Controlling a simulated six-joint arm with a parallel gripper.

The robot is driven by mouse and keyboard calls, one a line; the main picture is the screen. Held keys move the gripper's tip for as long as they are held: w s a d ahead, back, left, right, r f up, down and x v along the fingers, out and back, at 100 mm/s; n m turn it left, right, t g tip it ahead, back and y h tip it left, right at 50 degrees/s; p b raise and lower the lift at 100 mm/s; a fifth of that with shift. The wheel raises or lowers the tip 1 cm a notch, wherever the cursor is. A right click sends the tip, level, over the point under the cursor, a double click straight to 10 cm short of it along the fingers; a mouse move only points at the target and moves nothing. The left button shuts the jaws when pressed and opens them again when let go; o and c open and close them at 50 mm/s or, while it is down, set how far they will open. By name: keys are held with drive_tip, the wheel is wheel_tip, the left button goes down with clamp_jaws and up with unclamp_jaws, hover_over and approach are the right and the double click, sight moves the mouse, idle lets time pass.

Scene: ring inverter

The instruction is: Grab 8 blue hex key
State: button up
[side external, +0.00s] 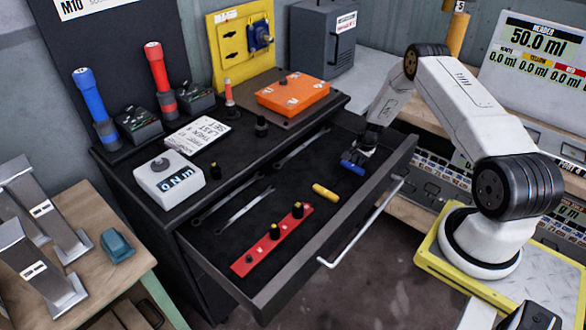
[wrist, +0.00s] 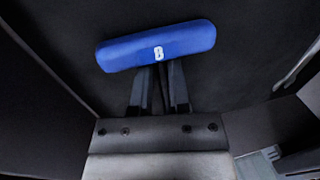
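The blue hex key (side external: 352,169) has a thick bar handle in the far right part of the open drawer. In the wrist view its handle (wrist: 157,46) bears a white 8 and lies slightly tilted across the top. A dark narrow part, seemingly its shaft, runs down from the handle between my fingers. My gripper (side external: 365,151) is low over the drawer, right at the blue key. In the wrist view my gripper's two fingers (wrist: 160,82) stand apart, just below the handle. Any contact is hard to see in the dark.
The drawer (side external: 290,290) also holds a yellow handle (side external: 325,192), a red strip (side external: 272,240) with black and yellow knobs, and several wrenches (side external: 245,209). Its front wall and bar handle (side external: 360,224) stand close to my gripper. An orange case (side external: 293,94) sits on the cabinet top behind.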

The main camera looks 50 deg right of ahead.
clamp_jaws()
drive_tip(key=shift+r, duration=0.15)
wheel_tip(320, 180, up, 10)
idle(1.0)
idle(0.5)
